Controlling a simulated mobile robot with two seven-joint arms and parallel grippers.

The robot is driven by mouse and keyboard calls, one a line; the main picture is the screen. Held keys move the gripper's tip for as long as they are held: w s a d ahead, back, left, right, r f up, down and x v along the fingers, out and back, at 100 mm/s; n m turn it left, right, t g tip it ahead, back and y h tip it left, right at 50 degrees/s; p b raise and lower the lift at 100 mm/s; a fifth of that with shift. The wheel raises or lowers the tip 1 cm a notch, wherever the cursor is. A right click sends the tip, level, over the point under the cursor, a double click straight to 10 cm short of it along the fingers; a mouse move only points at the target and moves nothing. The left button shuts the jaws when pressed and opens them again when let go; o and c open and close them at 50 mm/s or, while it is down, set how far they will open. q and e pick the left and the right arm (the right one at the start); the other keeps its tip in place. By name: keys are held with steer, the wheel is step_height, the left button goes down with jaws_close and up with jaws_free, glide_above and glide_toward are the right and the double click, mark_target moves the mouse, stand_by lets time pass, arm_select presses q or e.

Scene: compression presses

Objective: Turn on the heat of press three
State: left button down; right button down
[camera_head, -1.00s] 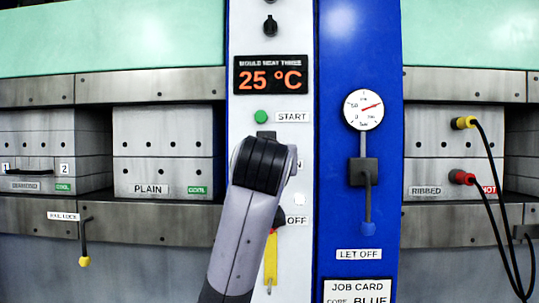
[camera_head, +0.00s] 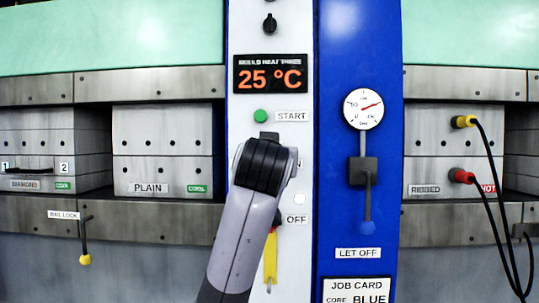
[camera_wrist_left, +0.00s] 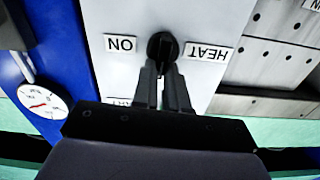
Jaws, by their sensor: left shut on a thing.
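The black heat knob (camera_wrist_left: 163,46) sits on the white panel between the ON label (camera_wrist_left: 121,44) and the HEAT label (camera_wrist_left: 208,52), which appear upside down in the left wrist view. My left gripper (camera_wrist_left: 163,70) is shut on this knob, with one finger on either side. In the head view my own left arm hides the knob. The display (camera_head: 270,74) above reads 25 °C under a "mould heat three" heading. My right gripper is in neither view.
A green START button (camera_head: 260,116) is just above my arm. A red-and-yellow switch (camera_head: 271,250) by the OFF label (camera_head: 296,219) is partly hidden below. A gauge (camera_head: 363,109) and lever (camera_head: 367,205) stand on the blue panel. Black cables (camera_head: 497,215) hang at right.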

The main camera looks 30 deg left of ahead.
arm_select(q)
steer(key=shift+w+d+f+m+p, duration=0.15)
steer(key=shift+d+f+m+p, duration=0.15)
steer(key=shift+m+p, duration=1.9)
steer(key=shift+w+d+f+m+p, duration=0.15)
steer(key=shift+f+m+p, duration=0.45)
steer(key=shift+m, duration=2.95)
steer(key=shift+w+d+f+m+p, duration=0.2)
steer(key=shift+m+p, duration=1.5)
steer(key=shift+m, duration=1.15)
steer(key=shift+d+r, duration=0.1)
steer(key=c, duration=1.2)
jaws_free()
steer(key=shift+o, duration=0.2)
steer(key=shift+s, duration=0.15)
